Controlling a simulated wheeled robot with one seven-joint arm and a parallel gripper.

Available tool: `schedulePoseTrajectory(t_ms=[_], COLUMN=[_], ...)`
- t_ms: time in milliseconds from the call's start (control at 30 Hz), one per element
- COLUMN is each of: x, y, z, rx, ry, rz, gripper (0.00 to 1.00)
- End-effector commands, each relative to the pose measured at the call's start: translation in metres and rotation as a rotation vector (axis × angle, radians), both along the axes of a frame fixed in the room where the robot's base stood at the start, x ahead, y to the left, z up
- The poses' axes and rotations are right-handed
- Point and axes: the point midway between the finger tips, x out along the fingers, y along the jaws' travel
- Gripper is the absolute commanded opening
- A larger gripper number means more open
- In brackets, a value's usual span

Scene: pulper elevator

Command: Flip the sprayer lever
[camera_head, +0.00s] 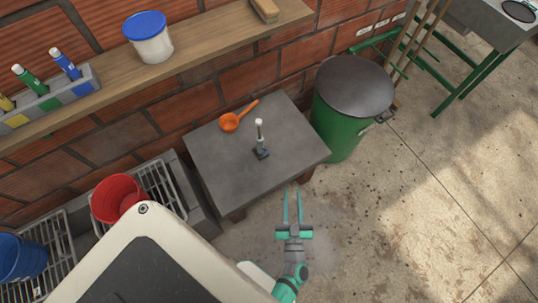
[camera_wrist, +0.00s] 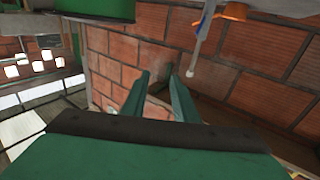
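The sprayer lever (camera_head: 260,132) is a thin upright stick with a white tip on a small dark base (camera_head: 261,153), on the grey table (camera_head: 225,165). In the wrist view, which looks turned over, a grey-white stick (camera_wrist: 201,38) with a round white tip shows at the upper right, apart from the fingers; it looks like the same lever. My gripper (camera_head: 292,205) is beyond the table's near edge, below and right of the lever in the head view. Its two green fingers (camera_wrist: 160,78) are apart with nothing between them.
An orange scoop (camera_head: 230,123) lies on the table behind the lever. A green lidded bin (camera_head: 341,125) stands at the table's right. A red bucket (camera_head: 117,198) and a blue bucket (camera_head: 22,257) are at left. A wooden shelf (camera_head: 205,38) runs along the brick wall.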

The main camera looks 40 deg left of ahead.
Motion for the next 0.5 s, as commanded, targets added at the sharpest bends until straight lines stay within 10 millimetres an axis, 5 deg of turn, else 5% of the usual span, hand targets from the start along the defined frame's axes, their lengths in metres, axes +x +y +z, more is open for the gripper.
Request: schedulePoseTrajectory(t_ms=[100,300,500], x=[0.026,0.049,0.056], y=[0.033,0.078,0.097], z=[-0.026,-0.057,-0.069], rx=[0.02,0.048,0.06], ry=[0.026,0.099,0.142], rz=[0.13,0.303,0.378], gripper=[0.26,0.26,0.26])
